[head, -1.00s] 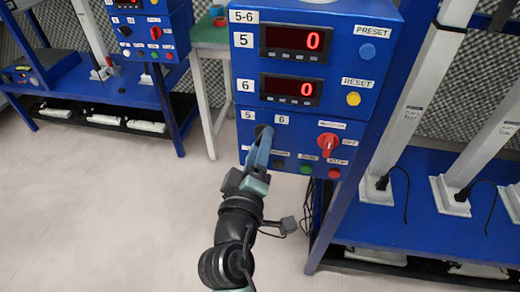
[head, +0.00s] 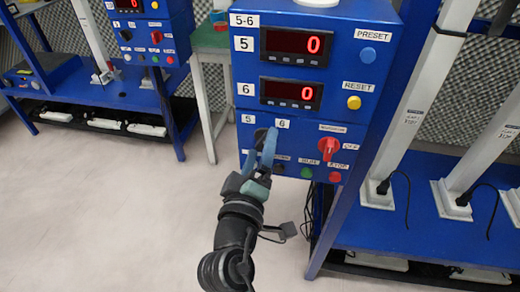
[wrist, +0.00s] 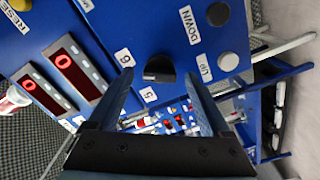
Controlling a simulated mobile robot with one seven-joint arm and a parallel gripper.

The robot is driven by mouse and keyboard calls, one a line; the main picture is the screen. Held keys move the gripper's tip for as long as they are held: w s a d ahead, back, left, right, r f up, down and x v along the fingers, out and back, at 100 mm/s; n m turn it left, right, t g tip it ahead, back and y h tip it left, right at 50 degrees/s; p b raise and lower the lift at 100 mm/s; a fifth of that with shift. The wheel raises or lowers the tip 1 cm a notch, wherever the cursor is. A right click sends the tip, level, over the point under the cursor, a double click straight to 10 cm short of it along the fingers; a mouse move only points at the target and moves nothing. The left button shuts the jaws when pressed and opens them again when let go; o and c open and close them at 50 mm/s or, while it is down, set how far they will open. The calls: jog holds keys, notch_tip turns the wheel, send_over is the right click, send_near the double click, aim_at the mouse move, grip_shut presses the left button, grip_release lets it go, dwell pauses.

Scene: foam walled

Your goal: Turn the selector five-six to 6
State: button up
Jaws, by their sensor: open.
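The selector five-six is a black knob in the wrist view (wrist: 159,68), on the blue panel (wrist: 190,62) between the labels 6 (wrist: 124,57) and 5 (wrist: 148,94). In the head view my gripper mostly hides it, below and between labels 5 (head: 248,118) and 6 (head: 283,124). My gripper (head: 268,143) reaches up to it from below. In the wrist view my gripper (wrist: 158,78) is open, with one finger on each side of the knob and gaps on both sides. I cannot tell which number the knob points to.
A red rotary switch (head: 328,145) sits right of the selector. Green (head: 306,172) and red (head: 335,176) buttons lie below it. Two displays (head: 296,46) (head: 291,94) read 0. A blue rack (head: 420,222) stands at the right; the floor at left is clear.

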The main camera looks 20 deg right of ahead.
jog(key=v, duration=1.3)
jog(key=shift+b, duration=0.4)
